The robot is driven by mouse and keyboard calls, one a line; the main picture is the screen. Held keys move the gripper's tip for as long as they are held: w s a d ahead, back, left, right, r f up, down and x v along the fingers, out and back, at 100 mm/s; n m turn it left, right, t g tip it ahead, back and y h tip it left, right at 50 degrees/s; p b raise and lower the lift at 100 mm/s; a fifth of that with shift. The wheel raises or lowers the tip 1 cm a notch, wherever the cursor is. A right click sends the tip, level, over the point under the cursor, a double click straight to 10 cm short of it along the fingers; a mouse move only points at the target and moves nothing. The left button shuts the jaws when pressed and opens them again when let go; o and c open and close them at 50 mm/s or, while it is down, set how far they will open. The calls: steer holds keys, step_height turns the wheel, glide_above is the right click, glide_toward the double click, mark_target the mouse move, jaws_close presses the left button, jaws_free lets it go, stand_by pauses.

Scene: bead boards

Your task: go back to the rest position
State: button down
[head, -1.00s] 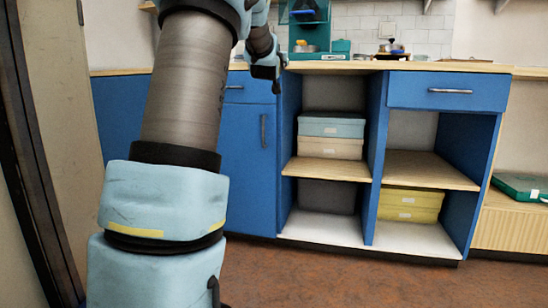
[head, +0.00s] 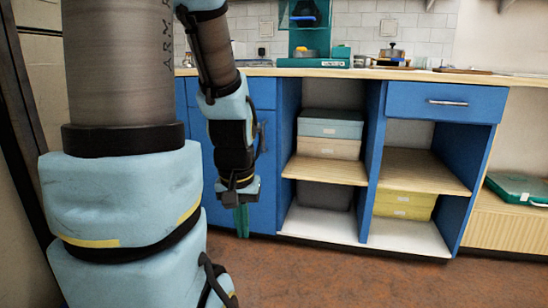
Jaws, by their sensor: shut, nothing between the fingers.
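My gripper (head: 242,221) hangs pointing down in front of the blue cabinet door (head: 265,190), left of the open shelves. Its teal fingers are together and hold nothing. My arm fills the left side of the head view, with the upper arm upright and the forearm bent down towards the gripper. It hides part of the blue cabinet.
The wooden counter (head: 350,73) runs across the back, with a pot (head: 392,55) and other items on it. A green case (head: 520,188) lies at right. The brown floor (head: 340,275) in front is clear.

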step_height(320, 180, up, 36)
steer(key=p, duration=3.4)
steer(key=shift+w+r, duration=0.15)
steer(key=shift+r, duration=0.1)
steer(key=c, duration=1.6)
jaws_free()
steer(key=shift+f, duration=0.1)
